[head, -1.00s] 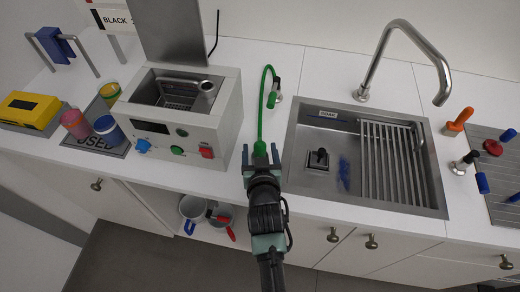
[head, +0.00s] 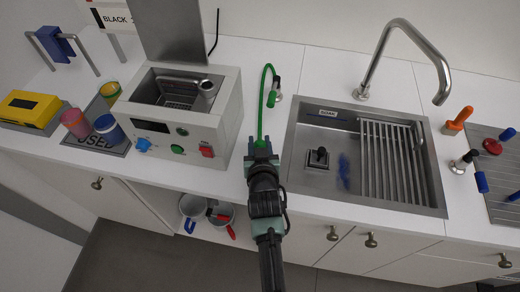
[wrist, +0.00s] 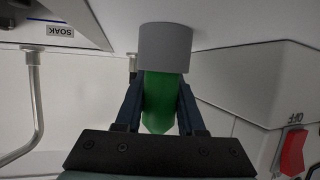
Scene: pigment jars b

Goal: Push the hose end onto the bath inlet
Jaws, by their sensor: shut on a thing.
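The green hose (head: 262,110) arcs from a small tap (head: 276,92) at the back of the counter down to my gripper (head: 261,147). In the wrist view, the two dark fingers (wrist: 160,98) are shut on the green hose end (wrist: 161,112), one on each side. A grey cylinder (wrist: 165,47) sits directly beyond the green part; I cannot tell whether it belongs to the hose. The white bath (head: 222,128) with its open steel tank stands just left of my gripper. I cannot make out its inlet in either view.
A steel sink (head: 314,187) with a drain rack lies right of my gripper, under a curved faucet (head: 371,68). The bath's red switch (head: 207,151) faces front. Jars (head: 110,129) stand far left. Bare counter (head: 302,75) lies behind my gripper.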

